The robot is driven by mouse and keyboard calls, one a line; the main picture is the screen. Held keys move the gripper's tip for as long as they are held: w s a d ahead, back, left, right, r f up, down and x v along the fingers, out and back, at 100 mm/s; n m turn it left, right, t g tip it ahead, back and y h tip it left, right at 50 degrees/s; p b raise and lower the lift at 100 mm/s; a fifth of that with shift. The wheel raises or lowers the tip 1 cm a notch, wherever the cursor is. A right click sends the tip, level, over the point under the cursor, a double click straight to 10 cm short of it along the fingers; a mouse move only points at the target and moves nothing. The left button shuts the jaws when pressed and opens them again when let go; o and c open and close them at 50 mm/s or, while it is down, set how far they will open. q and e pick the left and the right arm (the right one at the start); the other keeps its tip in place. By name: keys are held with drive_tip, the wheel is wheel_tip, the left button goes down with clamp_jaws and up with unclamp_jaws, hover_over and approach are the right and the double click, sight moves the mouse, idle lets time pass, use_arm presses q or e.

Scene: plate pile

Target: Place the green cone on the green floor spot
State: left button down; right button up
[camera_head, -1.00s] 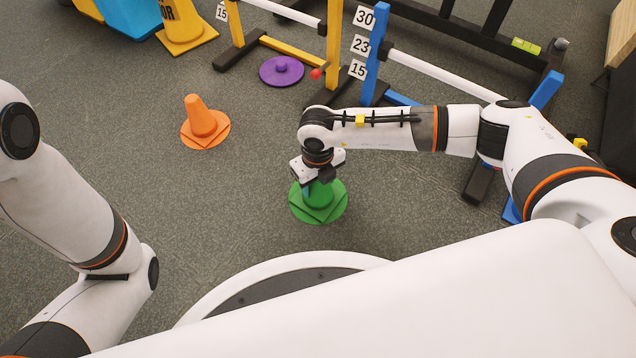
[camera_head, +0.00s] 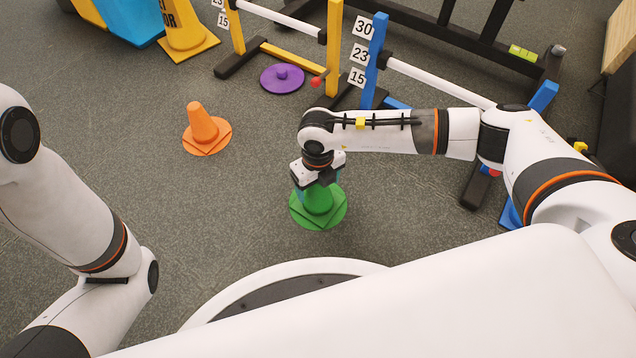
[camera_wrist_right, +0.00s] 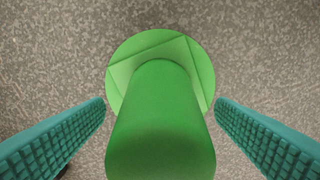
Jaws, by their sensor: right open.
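The green cone (camera_head: 318,201) stands upright on the round green floor spot (camera_head: 335,217), and its square base lies within the disc. My right gripper (camera_head: 318,183) is just above and around the cone's top. In the right wrist view the two teal fingers (camera_wrist_right: 160,127) are apart on either side of the green cone (camera_wrist_right: 160,120), with a gap on each side. The green spot (camera_wrist_right: 123,55) shows under the cone's base there. My left arm comes in from the left, but its gripper is out of view.
An orange cone (camera_head: 201,125) stands on an orange spot (camera_head: 220,140) to the left. A purple disc (camera_head: 283,79) lies further back. Yellow and blue hurdles (camera_head: 376,58) stand behind my right arm.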

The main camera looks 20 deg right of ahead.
wheel_tip(320, 180, up, 10)
drive_tip(key=p, duration=0.7)
drive_tip(key=shift+r, duration=0.25)
drive_tip(key=shift+a, duration=0.1)
